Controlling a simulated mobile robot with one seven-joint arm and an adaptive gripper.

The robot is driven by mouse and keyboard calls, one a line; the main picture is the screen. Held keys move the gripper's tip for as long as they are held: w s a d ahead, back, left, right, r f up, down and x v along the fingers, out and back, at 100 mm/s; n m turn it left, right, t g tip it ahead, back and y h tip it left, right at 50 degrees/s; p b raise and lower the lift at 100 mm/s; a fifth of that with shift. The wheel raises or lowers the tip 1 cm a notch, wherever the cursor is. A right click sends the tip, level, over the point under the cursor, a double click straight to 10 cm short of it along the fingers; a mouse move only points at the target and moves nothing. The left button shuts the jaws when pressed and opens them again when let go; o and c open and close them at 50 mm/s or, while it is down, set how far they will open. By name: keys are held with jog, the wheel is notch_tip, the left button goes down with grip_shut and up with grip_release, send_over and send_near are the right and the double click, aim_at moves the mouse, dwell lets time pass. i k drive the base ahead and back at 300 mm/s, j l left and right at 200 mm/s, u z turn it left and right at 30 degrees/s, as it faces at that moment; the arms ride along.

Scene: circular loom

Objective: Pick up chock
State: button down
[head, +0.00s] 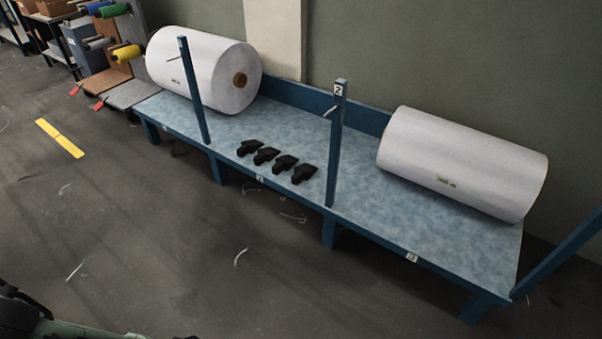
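Several black chocks lie in a row on the blue bench (390,222), in its middle bay near the front edge. From left to right I see one chock (249,148), a second chock (266,155), a third chock (285,163) and the rightmost chock (304,174). They are small, dark and wedge-like, and lie close together. My gripper is not in view, and nothing is seen touching the chocks.
A large white roll (203,70) lies in the bench's left bay and another white roll (462,163) in the right bay. Blue upright posts (336,145) stand along the front edge. Carts with coloured spools (126,53) stand at the far left.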

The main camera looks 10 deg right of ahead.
aim_at(305, 171)
jog(key=i+z, duration=0.35)
jog(key=i, duration=1.25)
